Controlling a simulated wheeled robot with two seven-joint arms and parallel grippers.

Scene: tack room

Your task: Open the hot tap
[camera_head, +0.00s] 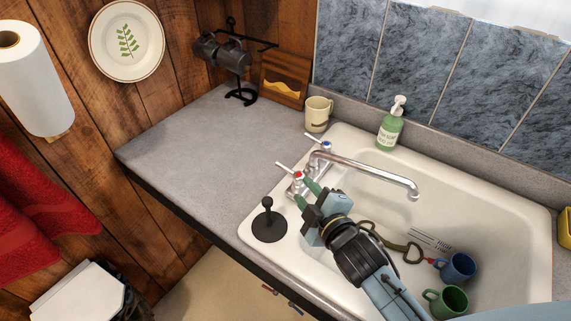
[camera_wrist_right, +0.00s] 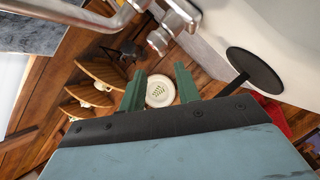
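The hot tap (camera_head: 297,176), marked red, has a white lever pointing up and left. The cold tap (camera_head: 326,147), marked blue, stands behind it, and the chrome spout (camera_head: 375,172) reaches right over the sink. My right gripper (camera_head: 305,191) has its green fingers parted, empty, right beside the hot tap; whether they touch it I cannot tell. In the right wrist view the fingers of my right gripper (camera_wrist_right: 159,82) stand apart with nothing between them. Chrome tap parts (camera_wrist_right: 170,25) show above them there. My left gripper is not in view.
A black plunger-like stopper (camera_head: 268,221) stands on the sink's left rim. The sink (camera_head: 470,195) holds a blue mug (camera_head: 457,267), a green mug (camera_head: 447,301) and a strap. A soap bottle (camera_head: 390,128) and cream mug (camera_head: 318,114) stand behind.

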